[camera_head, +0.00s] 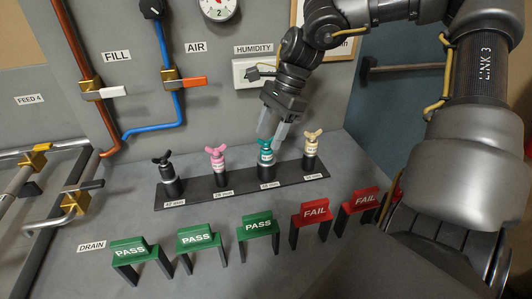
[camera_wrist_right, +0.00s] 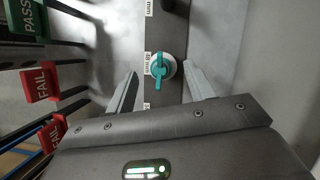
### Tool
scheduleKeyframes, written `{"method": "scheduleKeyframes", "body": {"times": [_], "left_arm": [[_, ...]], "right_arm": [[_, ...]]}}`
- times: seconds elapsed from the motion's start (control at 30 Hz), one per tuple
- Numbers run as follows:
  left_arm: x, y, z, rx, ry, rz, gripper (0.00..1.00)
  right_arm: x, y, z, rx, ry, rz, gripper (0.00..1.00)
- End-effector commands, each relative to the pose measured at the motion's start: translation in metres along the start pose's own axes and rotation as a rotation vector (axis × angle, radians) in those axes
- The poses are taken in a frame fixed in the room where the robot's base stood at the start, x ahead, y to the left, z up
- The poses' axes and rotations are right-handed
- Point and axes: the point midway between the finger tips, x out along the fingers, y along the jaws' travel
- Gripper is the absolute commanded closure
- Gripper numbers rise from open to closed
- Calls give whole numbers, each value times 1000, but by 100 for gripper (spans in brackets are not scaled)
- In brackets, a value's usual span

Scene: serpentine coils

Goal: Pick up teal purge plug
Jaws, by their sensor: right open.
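The teal purge plug (camera_head: 265,157) stands upright in a black rack (camera_head: 229,188), with a black lower body and a winged teal top. My right gripper (camera_head: 275,126) is open just above it in the head view, its fingers pointing down. In the right wrist view the teal plug (camera_wrist_right: 160,69) lies between and a little beyond the two fingertips (camera_wrist_right: 160,78), with clear space on both sides. My left gripper is in neither view.
In the same rack stand a black plug (camera_head: 168,178), a pink plug (camera_head: 217,162) and a cream plug (camera_head: 311,150), the cream one close on the right. Green PASS stands (camera_head: 258,224) and red FAIL stands (camera_head: 314,212) line the front. A grey panel with pipes rises behind.

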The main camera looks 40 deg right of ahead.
Motion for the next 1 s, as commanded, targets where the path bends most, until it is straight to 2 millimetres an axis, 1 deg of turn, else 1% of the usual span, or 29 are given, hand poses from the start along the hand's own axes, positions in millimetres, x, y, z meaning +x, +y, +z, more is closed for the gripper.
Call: {"method": "scheduleKeyframes", "body": {"times": [0.07, 0.2, 0.3, 0.4, 0.67, 0.73, 0.9, 1.0], "left_arm": [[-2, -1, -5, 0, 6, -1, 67], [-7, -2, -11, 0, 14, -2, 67], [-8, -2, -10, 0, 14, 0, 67], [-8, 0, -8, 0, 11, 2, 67], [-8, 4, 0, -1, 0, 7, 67], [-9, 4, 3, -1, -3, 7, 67], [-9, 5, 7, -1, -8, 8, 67], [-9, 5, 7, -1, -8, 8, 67]], "right_arm": [[5, 1, -2, 2, -1, 5, 46], [25, 2, -8, 4, -1, 7, 46], [40, 2, -9, 2, 0, 5, 46], [48, 2, -9, 2, 0, 2, 46], [51, 1, -9, 2, -1, 0, 46], [51, 1, -9, 2, -1, 0, 53], [51, 1, -9, 2, 0, 0, 75], [51, 1, -9, 1, -1, 0, 86]]}}
